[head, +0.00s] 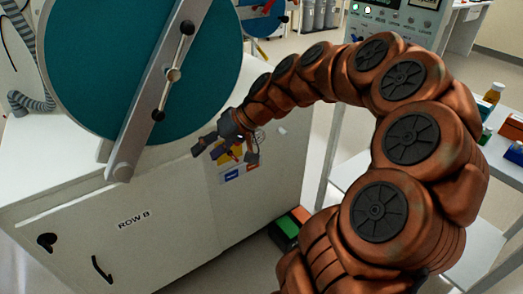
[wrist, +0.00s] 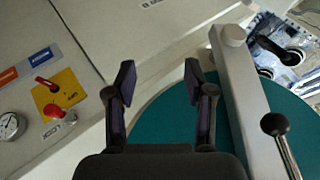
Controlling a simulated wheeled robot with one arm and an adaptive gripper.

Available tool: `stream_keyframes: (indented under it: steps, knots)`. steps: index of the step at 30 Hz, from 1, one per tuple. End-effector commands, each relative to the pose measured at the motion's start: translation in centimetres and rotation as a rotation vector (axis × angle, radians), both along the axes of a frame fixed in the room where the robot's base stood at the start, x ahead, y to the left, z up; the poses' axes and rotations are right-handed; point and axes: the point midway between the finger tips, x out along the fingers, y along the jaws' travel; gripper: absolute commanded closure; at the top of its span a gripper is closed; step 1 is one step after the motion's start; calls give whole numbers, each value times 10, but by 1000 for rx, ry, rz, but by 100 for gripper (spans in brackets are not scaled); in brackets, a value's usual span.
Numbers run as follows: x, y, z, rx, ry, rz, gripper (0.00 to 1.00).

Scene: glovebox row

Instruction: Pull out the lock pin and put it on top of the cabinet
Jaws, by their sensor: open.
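The white cabinet (head: 165,215) marked ROW B stands below a large round teal door (head: 95,60) with a grey bar across it. A yellow plate (wrist: 68,92) on the cabinet carries a small red handle (wrist: 45,82) and a red round knob (wrist: 54,110); I cannot tell for sure which is the lock pin. My gripper (head: 224,150) is in front of the plate in the head view and partly hides it. In the wrist view my gripper (wrist: 159,85) is open and empty, with the red parts to its left, apart from the fingers.
The grey bar (wrist: 245,90) and a black ball handle (wrist: 275,124) are right of my fingers in the wrist view. A gauge (wrist: 9,126) sits at the left. A shelf (head: 345,170) with bottles stands at right. A green and orange box (head: 287,228) is on the floor.

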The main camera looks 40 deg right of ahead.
Motion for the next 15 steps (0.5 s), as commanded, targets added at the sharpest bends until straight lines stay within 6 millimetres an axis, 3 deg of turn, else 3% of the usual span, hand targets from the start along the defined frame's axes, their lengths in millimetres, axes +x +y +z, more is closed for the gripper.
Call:
stream_keyframes:
  steps: [1, 3, 7, 10, 15]
  knots:
    - [13, -33, -21, 33, -40, -66, 47]
    - [24, -73, -32, 62, -94, -143, 47]
    - [33, -137, -51, 92, -169, -267, 47]
    - [33, -169, -61, 100, -202, -329, 47]
    - [32, -193, -70, 108, -223, -375, 47]
